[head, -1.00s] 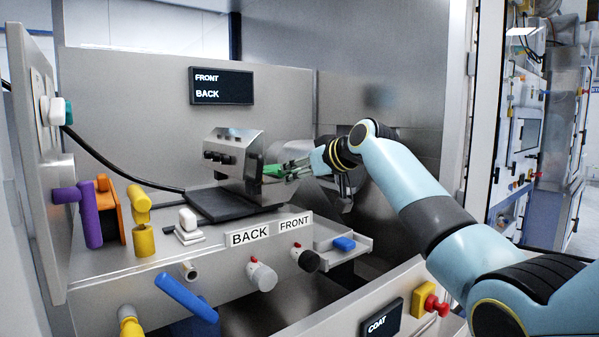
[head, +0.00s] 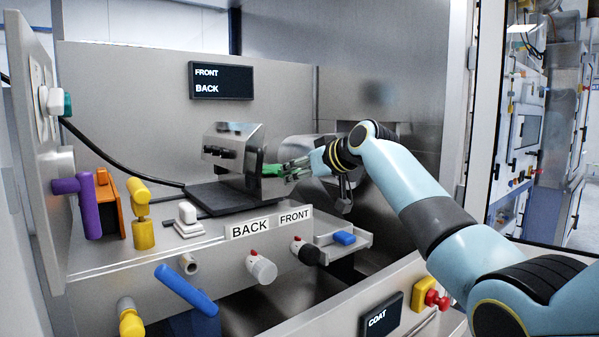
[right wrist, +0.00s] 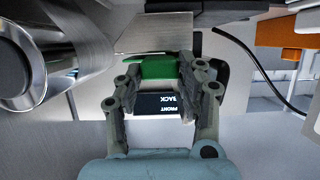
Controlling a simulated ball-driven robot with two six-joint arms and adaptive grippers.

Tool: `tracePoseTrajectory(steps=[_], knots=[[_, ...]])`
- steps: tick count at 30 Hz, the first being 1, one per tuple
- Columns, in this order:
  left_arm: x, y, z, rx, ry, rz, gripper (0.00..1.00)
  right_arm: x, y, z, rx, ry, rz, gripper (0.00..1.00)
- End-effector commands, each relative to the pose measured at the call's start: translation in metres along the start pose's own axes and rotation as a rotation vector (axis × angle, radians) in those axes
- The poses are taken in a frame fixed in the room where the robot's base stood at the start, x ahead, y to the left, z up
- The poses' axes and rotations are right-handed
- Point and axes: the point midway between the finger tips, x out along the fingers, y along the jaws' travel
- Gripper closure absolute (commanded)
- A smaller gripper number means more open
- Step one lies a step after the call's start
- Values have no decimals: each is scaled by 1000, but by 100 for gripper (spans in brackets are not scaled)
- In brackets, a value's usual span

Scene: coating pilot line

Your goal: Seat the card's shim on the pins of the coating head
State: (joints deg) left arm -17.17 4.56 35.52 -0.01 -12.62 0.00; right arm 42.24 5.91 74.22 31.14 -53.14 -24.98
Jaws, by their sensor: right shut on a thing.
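The coating head (head: 240,160) is a grey metal block with dark knobs, standing over a black plate on the bench. My right gripper (head: 286,172) is at its right side. It is shut on a green piece (head: 272,170), which I take to be the shim. In the right wrist view the green shim (right wrist: 159,68) lies between the two fingertips, its far edge against or just under a grey metal edge (right wrist: 155,35). The pins are hidden, so I cannot tell whether the shim touches them. My left gripper is not in view.
A steel roller (right wrist: 25,65) lies close beside the gripper. A display (head: 221,81) reads FRONT and BACK. BACK and FRONT labels, knobs (head: 262,267) and a small tray (head: 345,246) with a blue block line the bench front. A black cable (head: 115,165) runs to the left panel.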

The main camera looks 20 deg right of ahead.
Motion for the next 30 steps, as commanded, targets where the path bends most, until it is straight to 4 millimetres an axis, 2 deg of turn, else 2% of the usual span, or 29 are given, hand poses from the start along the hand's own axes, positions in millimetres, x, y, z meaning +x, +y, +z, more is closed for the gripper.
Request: tracePoseTrajectory(steps=[8, 9, 15, 24, 26, 30], knots=[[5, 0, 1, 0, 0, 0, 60, 3, 0, 7, 0, 1, 0, 97], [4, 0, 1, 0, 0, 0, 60, 3, 0, 6, 0, 1, 0, 58], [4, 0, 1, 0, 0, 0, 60, 2, 0, 6, 0, 1, 0, 35], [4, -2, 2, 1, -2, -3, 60, 0, 0, 6, 0, 0, 1, 35], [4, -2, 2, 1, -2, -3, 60, -5, 1, 6, -1, 1, 1, 35], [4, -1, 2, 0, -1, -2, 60, -26, 1, 7, -3, 1, 2, 35]])
